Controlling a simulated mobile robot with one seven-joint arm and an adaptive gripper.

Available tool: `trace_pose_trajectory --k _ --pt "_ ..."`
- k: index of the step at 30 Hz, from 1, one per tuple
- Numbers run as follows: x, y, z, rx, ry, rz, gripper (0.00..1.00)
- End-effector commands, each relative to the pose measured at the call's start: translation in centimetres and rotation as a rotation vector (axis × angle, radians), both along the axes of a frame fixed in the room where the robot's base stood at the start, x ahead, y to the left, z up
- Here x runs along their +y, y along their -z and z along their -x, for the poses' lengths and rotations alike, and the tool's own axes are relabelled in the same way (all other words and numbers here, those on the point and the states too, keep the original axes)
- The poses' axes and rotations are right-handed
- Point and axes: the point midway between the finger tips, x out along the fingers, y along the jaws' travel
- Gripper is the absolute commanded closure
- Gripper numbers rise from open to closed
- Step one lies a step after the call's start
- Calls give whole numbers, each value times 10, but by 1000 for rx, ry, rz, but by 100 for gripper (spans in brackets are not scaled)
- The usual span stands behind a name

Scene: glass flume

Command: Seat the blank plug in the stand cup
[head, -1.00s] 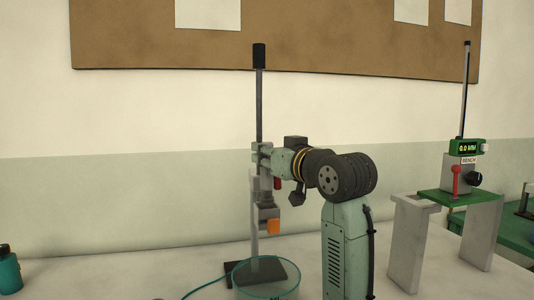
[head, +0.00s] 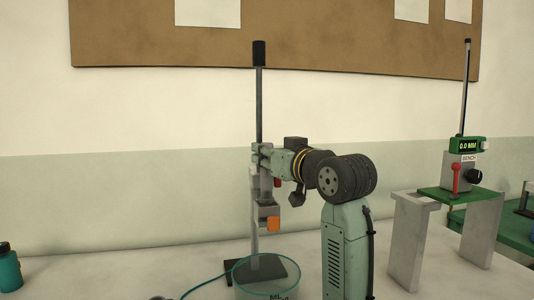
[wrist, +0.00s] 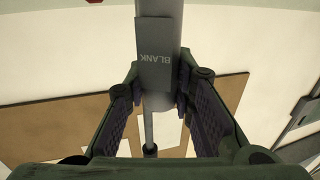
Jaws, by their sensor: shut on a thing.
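My gripper (head: 262,160) is shut on the blank plug, a grey piece marked BLANK (wrist: 155,75), which sits between the finger pads in the wrist view. A thin grey rod (head: 259,100) with a black cap rises above my gripper in line with it. Below my gripper, the plug's grey body (head: 266,187) hangs upright over a small grey block with an orange part (head: 273,224) on the stand post (head: 254,242). This block appears to be the stand cup. I cannot tell whether the plug's lower end is inside it. The stand's dark base (head: 240,272) is on the bench.
A clear round vessel (head: 266,288) stands in front of the stand base, with a teal cable beside it. At right, a gauge (head: 463,172) reading 0.0 MM sits on a green and grey bridge (head: 404,245). A teal bottle (head: 9,270) is at far left.

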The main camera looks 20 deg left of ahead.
Motion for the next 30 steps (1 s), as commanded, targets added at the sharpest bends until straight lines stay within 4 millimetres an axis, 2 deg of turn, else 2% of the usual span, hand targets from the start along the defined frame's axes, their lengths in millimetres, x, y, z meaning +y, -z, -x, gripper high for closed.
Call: trace_pose_trajectory --k 30 --pt "0 26 0 -1 0 0 100"
